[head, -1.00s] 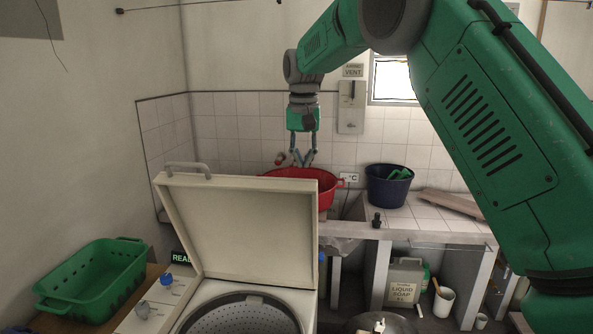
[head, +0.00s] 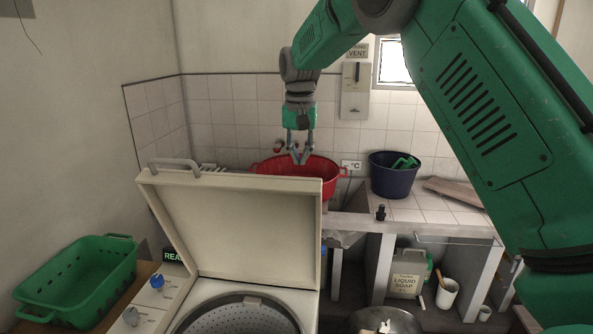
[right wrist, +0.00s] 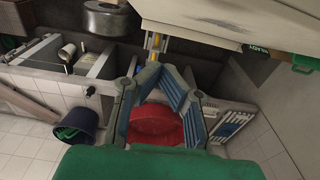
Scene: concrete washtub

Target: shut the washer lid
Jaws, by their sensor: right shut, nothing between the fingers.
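The washer lid (head: 245,222) is a cream panel standing open and tilted back at the lower left of the head view. Its grey handle (head: 174,164) is on the upper edge. Below it the washer's opening shows a perforated metal drum (head: 240,318). My right gripper (head: 300,160) is shut and empty, pointing down beyond the lid's upper right edge, apart from it, in front of the red basin. In the right wrist view its blue-grey fingers (right wrist: 153,70) converge above the red basin (right wrist: 155,125). My left gripper is not in view.
A green crate (head: 85,280) sits at the left. A soap jug (head: 406,280) stands under the counter. A wall lies close on the left.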

